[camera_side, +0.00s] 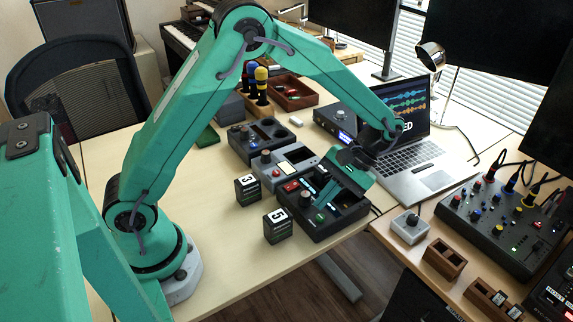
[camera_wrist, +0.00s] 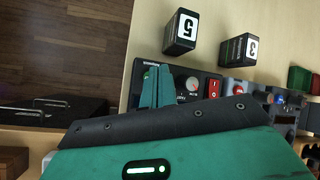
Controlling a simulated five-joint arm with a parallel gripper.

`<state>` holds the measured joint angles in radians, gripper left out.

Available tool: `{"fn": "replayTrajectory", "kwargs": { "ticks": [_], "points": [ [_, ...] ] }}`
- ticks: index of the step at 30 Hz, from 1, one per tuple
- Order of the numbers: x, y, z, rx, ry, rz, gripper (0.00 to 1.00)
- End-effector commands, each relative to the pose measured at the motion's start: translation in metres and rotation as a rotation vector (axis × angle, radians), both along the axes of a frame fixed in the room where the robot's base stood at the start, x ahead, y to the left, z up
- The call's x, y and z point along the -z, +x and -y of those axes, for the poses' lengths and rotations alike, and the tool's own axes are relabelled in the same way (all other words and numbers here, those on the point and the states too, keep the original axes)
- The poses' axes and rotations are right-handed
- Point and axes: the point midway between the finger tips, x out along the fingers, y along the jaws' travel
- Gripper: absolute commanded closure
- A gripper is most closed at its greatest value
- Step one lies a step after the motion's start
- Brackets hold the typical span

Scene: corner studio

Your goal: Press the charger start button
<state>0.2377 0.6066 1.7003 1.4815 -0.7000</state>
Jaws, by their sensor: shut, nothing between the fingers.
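The charger (camera_side: 290,213) is a black box on the light wooden table, with a red rocker switch (camera_side: 290,186), a dark knob (camera_side: 306,198) and a green button (camera_side: 321,218) along its front. In the wrist view its panel shows the red switch (camera_wrist: 214,88) and the knob (camera_wrist: 193,83). My gripper (camera_side: 321,203) is shut and empty, tilted down over the charger, its tips close to the green button. In the wrist view the gripper (camera_wrist: 158,70) covers part of the panel around the green button. I cannot tell whether the tips touch it.
Two black blocks with white tops, marked 5 (camera_side: 278,226) and 3 (camera_side: 247,190), stand before the charger. A grey device (camera_side: 284,160) adjoins it at the back left. An open laptop (camera_side: 419,177) lies behind. A small grey knob box (camera_side: 408,228) sits to the right.

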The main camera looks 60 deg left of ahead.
Motion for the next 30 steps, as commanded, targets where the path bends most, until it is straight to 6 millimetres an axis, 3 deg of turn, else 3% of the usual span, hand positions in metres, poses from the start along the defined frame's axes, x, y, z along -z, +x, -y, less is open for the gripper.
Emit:
{"fn": "replayTrajectory", "kwargs": {
  "ticks": [18,30],
  "points": [
    [-0.041,0.0,0.0,0.0,0.0,0.0,1.0],
    [-0.043,0.0,0.0,0.0,0.0,0.0,1.0]
  ]
}}
